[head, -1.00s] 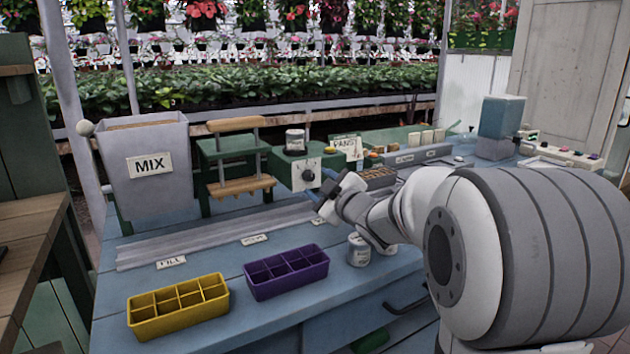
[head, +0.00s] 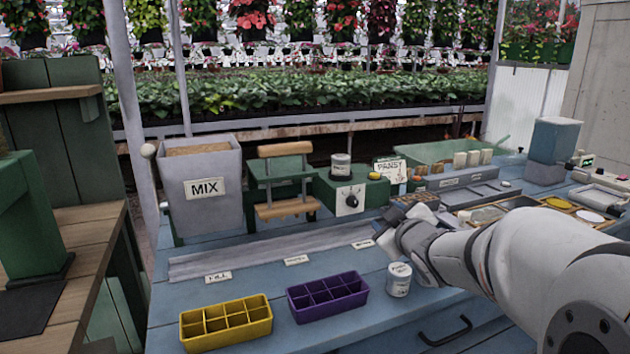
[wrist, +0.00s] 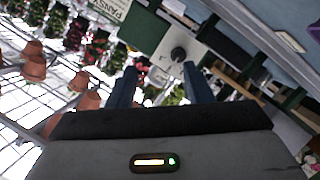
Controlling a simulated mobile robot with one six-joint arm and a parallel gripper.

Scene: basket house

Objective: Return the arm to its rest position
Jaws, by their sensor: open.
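My arm reaches in from the right in the head view, over the blue bench. My gripper (head: 392,228) is at its end, above the bench behind a small labelled white can (head: 399,280). In the wrist view my gripper (wrist: 160,82) shows two blue fingers set well apart with nothing between them. Beyond them is the green box with a dark knob (wrist: 178,54), tilted in the picture. The fingertips are small and partly hidden in the head view.
A yellow tray (head: 227,337) and a purple tray (head: 327,307) stand at the bench front. The MIX bin (head: 204,217), the green knob box (head: 334,198) and a PANSY sign (head: 390,170) stand behind. Shallow trays (head: 507,203) lie on the right. Bare bench shows at the front left.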

